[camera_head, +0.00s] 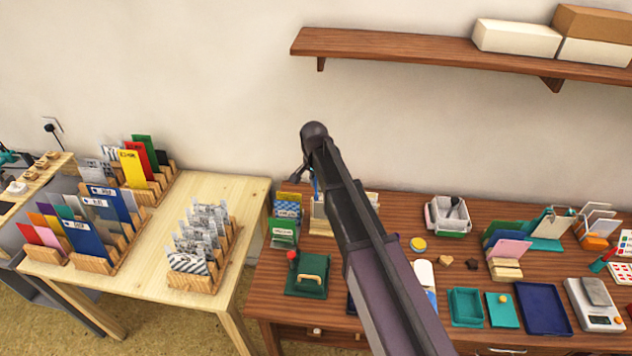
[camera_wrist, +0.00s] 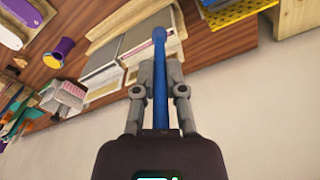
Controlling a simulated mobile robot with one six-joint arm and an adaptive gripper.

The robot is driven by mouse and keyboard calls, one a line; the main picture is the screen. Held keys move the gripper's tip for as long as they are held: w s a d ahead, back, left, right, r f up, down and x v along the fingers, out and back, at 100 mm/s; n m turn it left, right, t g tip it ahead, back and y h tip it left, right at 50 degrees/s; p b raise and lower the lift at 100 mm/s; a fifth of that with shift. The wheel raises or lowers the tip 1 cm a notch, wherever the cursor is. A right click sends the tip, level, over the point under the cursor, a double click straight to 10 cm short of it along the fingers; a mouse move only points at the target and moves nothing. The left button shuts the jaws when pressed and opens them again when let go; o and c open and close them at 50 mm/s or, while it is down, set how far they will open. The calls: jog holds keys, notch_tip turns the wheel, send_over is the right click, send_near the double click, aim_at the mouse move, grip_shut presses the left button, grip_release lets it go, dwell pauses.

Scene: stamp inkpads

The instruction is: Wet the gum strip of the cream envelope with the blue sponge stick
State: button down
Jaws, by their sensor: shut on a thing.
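The blue sponge stick (camera_wrist: 160,80) is held between the two grey fingers of my gripper (camera_wrist: 160,74), with its rounded blue end pointing away from the palm. In the head view my arm hides most of the gripper, and a thin piece of the blue stick (camera_head: 315,186) shows beside it. Behind the stick's end, the wrist view shows cream and grey flat pieces (camera_wrist: 128,62) in a wooden stand. I cannot tell which piece is the cream envelope, nor see its gum strip. I cannot tell whether the sponge end touches anything.
The brown desk (camera_head: 406,208) holds a green stamp base (camera_head: 307,275), a white bin (camera_head: 448,215), teal trays (camera_head: 465,307), a dark blue tray (camera_head: 542,308) and a scale (camera_head: 596,305). A pale table (camera_head: 165,220) with card racks stands left. A shelf (camera_head: 400,46) hangs above.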

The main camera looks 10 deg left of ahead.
jog(key=s+r+p, duration=0.1)
jog(key=r+p, duration=0.1)
jog(key=s+r+p, duration=0.2)
jog(key=shift+s+r, duration=0.15)
jog(key=shift+s, duration=0.1)
dwell(0.8)
